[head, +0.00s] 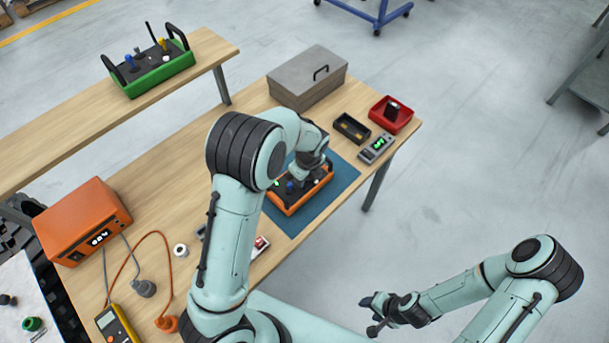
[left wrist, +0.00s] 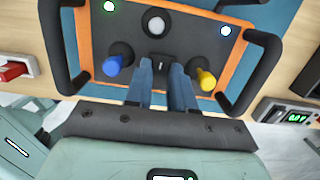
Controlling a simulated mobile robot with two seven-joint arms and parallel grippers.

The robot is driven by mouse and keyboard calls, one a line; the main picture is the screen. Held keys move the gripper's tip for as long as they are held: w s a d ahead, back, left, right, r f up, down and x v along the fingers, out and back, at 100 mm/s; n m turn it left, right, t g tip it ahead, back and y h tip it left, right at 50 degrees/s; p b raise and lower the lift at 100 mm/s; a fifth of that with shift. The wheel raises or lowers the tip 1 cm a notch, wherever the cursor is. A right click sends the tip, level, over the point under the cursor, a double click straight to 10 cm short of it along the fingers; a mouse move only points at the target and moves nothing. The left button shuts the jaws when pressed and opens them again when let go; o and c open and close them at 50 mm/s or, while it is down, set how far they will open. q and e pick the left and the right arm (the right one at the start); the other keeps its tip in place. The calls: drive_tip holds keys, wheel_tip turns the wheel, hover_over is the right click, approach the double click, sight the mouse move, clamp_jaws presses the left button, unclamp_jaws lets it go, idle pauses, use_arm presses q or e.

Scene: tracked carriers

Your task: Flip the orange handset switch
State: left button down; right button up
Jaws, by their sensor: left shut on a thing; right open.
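The orange handset (head: 292,209) lies on a blue mat on the bench, partly hidden by my left arm. My left gripper (left wrist: 160,68) is over the panel between the two sticks, shut on a small dark switch (left wrist: 158,59). The fingers hide most of the switch, so its position is unclear. My right gripper (head: 375,316) is open and empty, off the bench at lower right.
A grey case (head: 307,78), a black tray (head: 351,128), a red bin (head: 390,115) and a meter (head: 376,149) stand beyond the blue mat (head: 343,180). A green handset (head: 160,78) sits on another bench. An orange box (head: 82,218) stands at left.

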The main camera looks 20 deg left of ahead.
sight(308, 186)
use_arm(q)
drive_tip(key=c, duration=1.2)
unclamp_jaws()
drive_tip(key=shift+c, duration=0.2)
drive_tip(key=shift+r, duration=0.1)
wheel_tip(308, 186, up, 13)
drive_tip(key=d, duration=0.1)
drive_tip(key=shift+s+d, duration=0.3)
drive_tip(key=shift+s, duration=0.1)
